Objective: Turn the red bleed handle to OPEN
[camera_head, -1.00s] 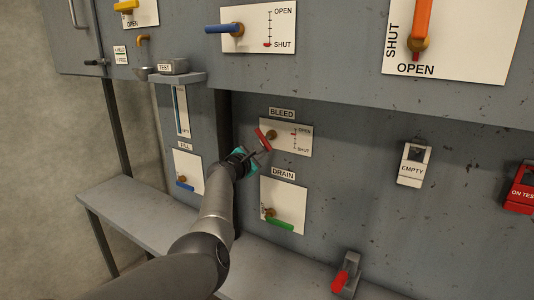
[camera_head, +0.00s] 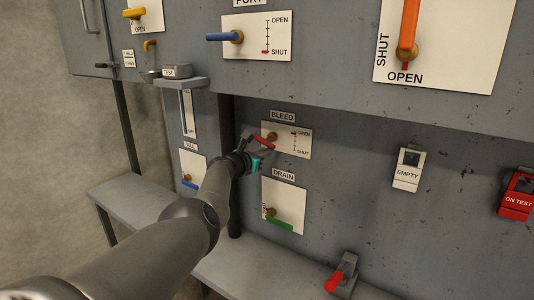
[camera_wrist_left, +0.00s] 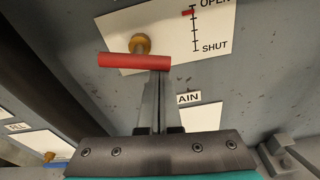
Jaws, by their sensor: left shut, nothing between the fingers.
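The red bleed handle (camera_head: 264,141) sits on a brass pivot on the white BLEED plate (camera_head: 299,142). It slopes down from upper left to lower right in the head view. In the wrist view the handle (camera_wrist_left: 130,61) lies nearly level, in front of the brass pivot (camera_wrist_left: 139,43). The red mark (camera_wrist_left: 187,13) on the plate's scale is close to OPEN. My left gripper (camera_head: 259,151) is shut and empty. Its fingertips (camera_wrist_left: 156,75) are at the underside of the handle's right end and seem to touch it. My right gripper is not in view.
The DRAIN plate with its green handle (camera_head: 279,223) is just below. The FILL plate with a blue handle (camera_head: 189,184) is to the left. A small ledge (camera_head: 181,82) juts out above left.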

